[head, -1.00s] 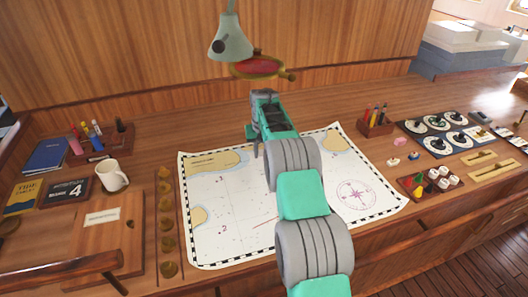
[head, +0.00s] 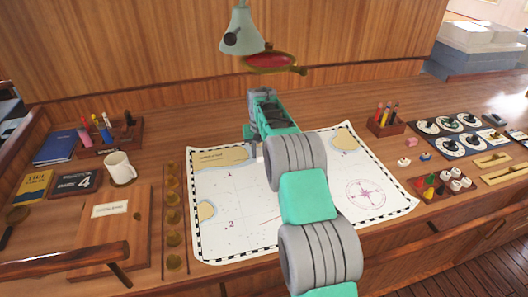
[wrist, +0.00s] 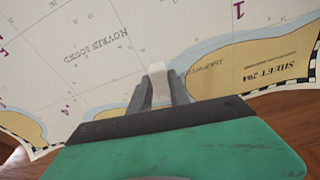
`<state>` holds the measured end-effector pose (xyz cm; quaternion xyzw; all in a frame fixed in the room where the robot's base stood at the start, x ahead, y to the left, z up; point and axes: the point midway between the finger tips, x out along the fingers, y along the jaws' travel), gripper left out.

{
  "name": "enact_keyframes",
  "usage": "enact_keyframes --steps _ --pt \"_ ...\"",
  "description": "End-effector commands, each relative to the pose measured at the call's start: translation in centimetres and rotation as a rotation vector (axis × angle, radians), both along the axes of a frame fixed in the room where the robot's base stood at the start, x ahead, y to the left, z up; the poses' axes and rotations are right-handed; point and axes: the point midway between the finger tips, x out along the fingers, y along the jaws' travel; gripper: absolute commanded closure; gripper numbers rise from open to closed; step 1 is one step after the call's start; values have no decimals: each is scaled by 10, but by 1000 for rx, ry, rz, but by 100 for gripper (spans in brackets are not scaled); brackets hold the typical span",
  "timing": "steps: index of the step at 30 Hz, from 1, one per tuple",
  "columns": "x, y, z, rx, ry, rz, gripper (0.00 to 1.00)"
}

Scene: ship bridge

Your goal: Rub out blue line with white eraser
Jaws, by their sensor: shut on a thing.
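My gripper (wrist: 163,77) is shut on a white eraser (wrist: 159,86), which stands between the two grey fingers in the wrist view. The fingers are over the paper chart (wrist: 90,55), near a tan land area by the sheet label. I cannot tell whether the eraser touches the paper. In the head view my gripper (head: 256,151) is at the far edge of the chart (head: 240,240), mostly hidden by my arm. I cannot make out a blue line in either view; my arm covers the chart's middle. A short red line (head: 269,219) shows on it.
A white mug (head: 119,168), a wooden box (head: 113,230) and a pen holder (head: 110,140) stand left of the chart. Another pen holder (head: 384,121), a small tray of pieces (head: 440,187) and dial panels are at the right. A lamp (head: 240,32) hangs above.

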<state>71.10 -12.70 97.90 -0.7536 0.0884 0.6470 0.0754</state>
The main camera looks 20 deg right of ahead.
Motion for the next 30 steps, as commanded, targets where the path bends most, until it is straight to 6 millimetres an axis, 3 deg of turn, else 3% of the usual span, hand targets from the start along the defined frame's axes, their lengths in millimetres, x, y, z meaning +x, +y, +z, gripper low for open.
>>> enact_keyframes --steps 11,19,30 --pt "-2 8 -3 2 5 2 100" --pt "-5 31 -2 1 4 4 100" --pt "-6 35 -2 1 5 1 100"
